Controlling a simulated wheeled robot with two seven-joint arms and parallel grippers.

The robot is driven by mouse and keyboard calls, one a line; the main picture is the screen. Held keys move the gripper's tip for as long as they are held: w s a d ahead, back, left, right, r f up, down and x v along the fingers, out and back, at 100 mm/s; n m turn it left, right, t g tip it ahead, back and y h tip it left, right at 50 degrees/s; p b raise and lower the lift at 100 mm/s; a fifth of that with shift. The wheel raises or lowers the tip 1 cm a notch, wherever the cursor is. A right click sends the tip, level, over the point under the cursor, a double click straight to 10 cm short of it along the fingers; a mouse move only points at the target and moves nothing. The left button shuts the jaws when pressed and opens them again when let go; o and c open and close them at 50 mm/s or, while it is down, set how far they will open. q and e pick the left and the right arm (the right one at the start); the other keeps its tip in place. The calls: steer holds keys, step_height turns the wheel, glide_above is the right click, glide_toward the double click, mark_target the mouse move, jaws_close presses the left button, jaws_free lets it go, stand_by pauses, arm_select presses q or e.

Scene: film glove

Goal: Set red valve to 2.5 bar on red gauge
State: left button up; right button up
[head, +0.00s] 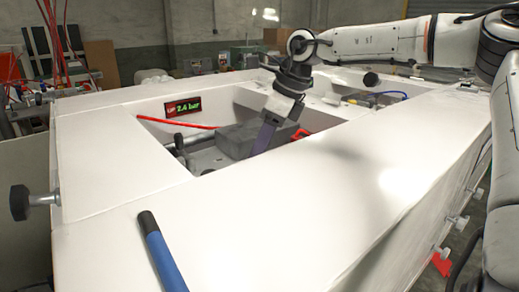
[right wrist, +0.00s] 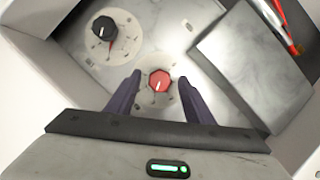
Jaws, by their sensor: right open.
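The red gauge (head: 183,108) is a small display on the inner wall of the white box in the head view, and it reads 2.4 bar in green. The red valve (right wrist: 159,81) is a small round knob on a pale disc in the right wrist view. My right gripper (right wrist: 160,76) is open, with one dark finger on each side of the red valve. I cannot tell whether the fingers touch it. In the head view my right gripper (head: 261,146) reaches down into the box opening, and the valve is hidden there. My left gripper is not in view.
A black knob (right wrist: 103,27) sits on its own disc up and left of the red valve. A grey block (head: 249,138) stands close beside my right gripper. White box walls (head: 120,190) surround the opening. A blue handle (head: 162,260) with a black end shows at the front.

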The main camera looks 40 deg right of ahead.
steer(key=v, duration=1)
steer(key=shift+r, duration=0.15)
steer(key=shift+s, duration=0.15)
